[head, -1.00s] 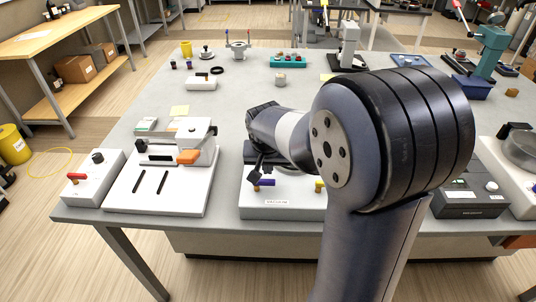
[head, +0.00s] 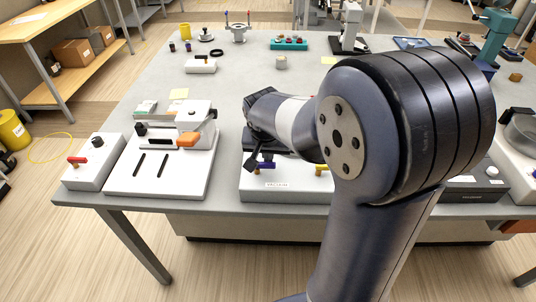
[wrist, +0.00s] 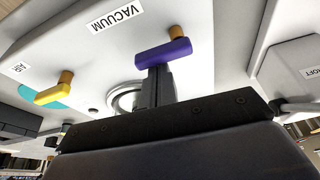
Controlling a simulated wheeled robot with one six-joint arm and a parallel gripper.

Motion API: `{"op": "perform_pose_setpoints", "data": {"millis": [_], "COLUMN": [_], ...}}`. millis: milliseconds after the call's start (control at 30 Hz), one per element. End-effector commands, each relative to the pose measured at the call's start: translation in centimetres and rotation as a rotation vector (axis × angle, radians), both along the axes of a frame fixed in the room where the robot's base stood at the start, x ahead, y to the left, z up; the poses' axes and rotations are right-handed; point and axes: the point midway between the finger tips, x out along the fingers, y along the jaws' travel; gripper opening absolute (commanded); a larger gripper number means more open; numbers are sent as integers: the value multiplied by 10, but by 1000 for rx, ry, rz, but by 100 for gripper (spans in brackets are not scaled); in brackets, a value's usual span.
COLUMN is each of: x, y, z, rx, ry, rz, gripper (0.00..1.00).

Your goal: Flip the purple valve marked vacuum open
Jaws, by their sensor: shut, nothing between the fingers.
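The purple valve handle (head: 267,165) sits on a brass stem at its left end, on a white box (head: 283,192) labelled VACUUM. It points right, roughly along the box's front edge. In the wrist view, the purple handle (wrist: 165,53) lies across the tips of my gripper (wrist: 157,72). The VACUUM label (wrist: 115,15) shows beyond it. My gripper's fingers are shut with nothing between them; they touch or nearly touch the handle's side, I cannot tell which. In the head view, my gripper (head: 253,163) is beside the handle, partly hidden by my arm.
A yellow valve handle (wrist: 55,93) with its own label is on the same box.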

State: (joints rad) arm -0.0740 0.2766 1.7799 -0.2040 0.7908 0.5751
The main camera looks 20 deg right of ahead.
Motion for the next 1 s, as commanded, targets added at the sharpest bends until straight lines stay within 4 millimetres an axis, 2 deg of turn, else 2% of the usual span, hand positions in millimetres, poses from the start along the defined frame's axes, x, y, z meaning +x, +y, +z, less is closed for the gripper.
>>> {"op": "perform_pose_setpoints", "data": {"millis": [567,767,1000], "x": [-4,-8,-15], "y": [0,1,3], "z": [-1,-3,-3], "rx": [-1,-1,-1], "ry": [-2,-1,1], "rz": [-122,-243,-467], "gripper": [0,0,0]}}
